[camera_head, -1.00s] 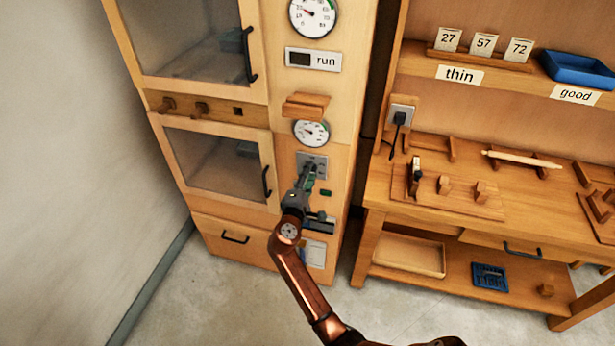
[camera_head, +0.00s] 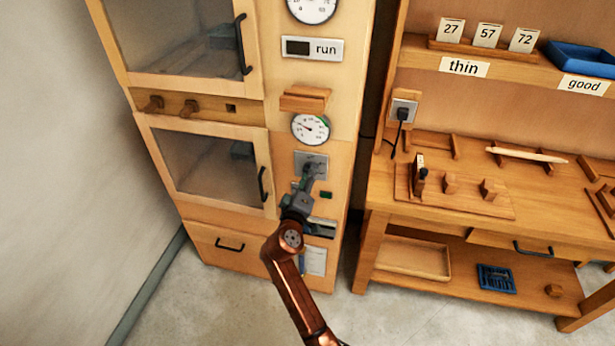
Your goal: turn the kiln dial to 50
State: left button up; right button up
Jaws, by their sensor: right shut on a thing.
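The wooden kiln cabinet (camera_head: 228,220) stands at the left centre. Its lower round gauge (camera_head: 311,128) has a white face and a green stretch at the upper right; its needle points to the upper left and its numbers are too small to read. Below it is a grey dial plate (camera_head: 312,159). My right gripper (camera_head: 308,176) is shut at this plate, on the kiln dial, which its fingers mostly hide. The dial's setting cannot be read. My left gripper is not in view.
A wooden bench (camera_head: 480,210) with tools stands to the right, beyond a narrow gap. A small ledge (camera_head: 304,98) juts out above the lower gauge. Two door handles (camera_head: 262,184) (camera_head: 240,45) stick out left of the panel. The floor in front is clear.

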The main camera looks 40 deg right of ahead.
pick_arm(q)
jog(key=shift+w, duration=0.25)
pick_arm(e)
jog(key=shift+f, duration=0.1)
jog(key=o, duration=1.2)
jog(key=shift+c, duration=0.2)
jog(key=v, duration=0.7)
jog(key=shift+a, duration=0.2)
jog(key=shift+s, duration=0.15)
